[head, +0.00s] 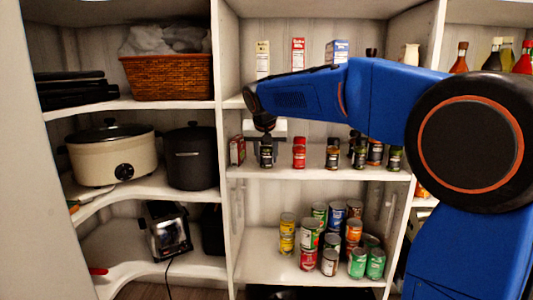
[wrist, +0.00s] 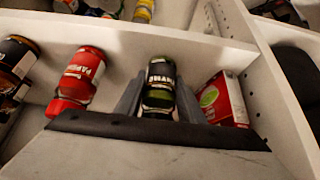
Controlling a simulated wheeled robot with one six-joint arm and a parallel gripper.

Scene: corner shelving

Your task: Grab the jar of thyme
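A dark green jar (wrist: 159,85) with a black label stands between the fingers of my gripper (wrist: 160,92) in the wrist view. The label lettering is blurred and I cannot read it surely as thyme. In the head view the jar (head: 266,156) is on the middle shelf, at the left of a row of spice jars. My gripper (head: 266,148) reaches down over it from above. The fingers are open, one on each side of the jar, with a narrow gap visible.
A red jar (head: 299,153), labelled like paprika in the wrist view (wrist: 82,76), stands beside it. A red box (head: 237,150) is on the other side, by the shelf divider (head: 225,120). Several dark jars (head: 360,153) stand further right. Cans (head: 309,235) fill the shelf below.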

